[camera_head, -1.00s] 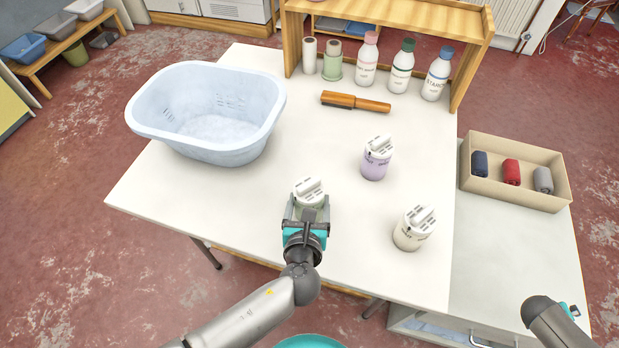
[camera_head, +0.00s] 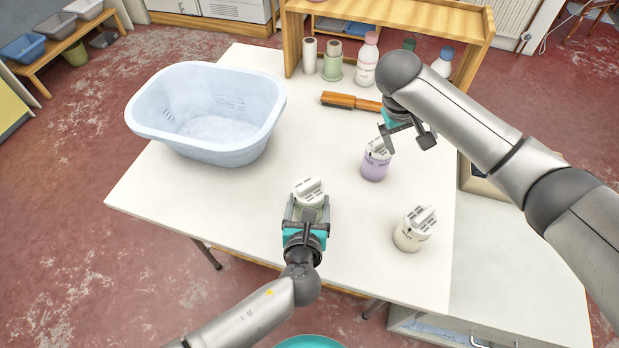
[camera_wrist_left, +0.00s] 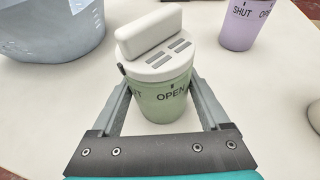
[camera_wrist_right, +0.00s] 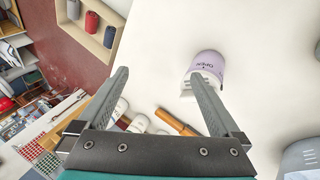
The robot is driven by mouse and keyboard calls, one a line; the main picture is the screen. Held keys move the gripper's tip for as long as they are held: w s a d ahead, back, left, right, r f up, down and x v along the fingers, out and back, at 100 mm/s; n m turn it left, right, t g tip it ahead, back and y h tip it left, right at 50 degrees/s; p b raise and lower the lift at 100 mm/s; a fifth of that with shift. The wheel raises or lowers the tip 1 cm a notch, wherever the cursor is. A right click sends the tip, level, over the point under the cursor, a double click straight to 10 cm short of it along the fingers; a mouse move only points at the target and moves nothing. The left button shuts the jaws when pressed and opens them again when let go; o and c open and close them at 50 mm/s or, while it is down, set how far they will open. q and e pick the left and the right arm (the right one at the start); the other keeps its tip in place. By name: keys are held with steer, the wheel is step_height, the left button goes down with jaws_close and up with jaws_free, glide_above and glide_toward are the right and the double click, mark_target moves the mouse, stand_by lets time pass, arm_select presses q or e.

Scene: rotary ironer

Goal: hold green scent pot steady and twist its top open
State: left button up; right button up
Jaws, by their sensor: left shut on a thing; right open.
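The green scent pot (camera_wrist_left: 166,98) has a white top (camera_wrist_left: 155,55) with a raised bar and vent slots; "OPEN" shows on its green side. It stands upright near the table's front edge, and its white top shows in the head view (camera_head: 308,188). My left gripper (camera_head: 308,208) is shut on the pot's body, a finger on each side. My right gripper (camera_head: 408,138) is open and empty, above and just beyond the purple scent pot (camera_head: 374,168), apart from the green pot. In the right wrist view the purple pot (camera_wrist_right: 208,64) lies beyond the fingers.
A cream scent pot (camera_head: 412,232) stands to the right. A pale blue basin (camera_head: 150,115) is at the left. A wooden-handled brush (camera_head: 350,101) and bottles (camera_head: 366,65) are at the back. Bare table (camera_head: 340,255) lies between the green and cream pots.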

steer(key=s+a+r+n+y, duration=0.2)
steer(key=a+r+y, duration=0.1)
steer(key=a, duration=0.8)
step_height(320, 180, up, 6)
steer(key=n+g+y, duration=0.2)
steer(key=n+g, duration=0.1)
glide_above(309, 184)
step_height(309, 184, down, 12)
steer(key=shift+c, duration=0.2)
steer(key=c, duration=1.4)
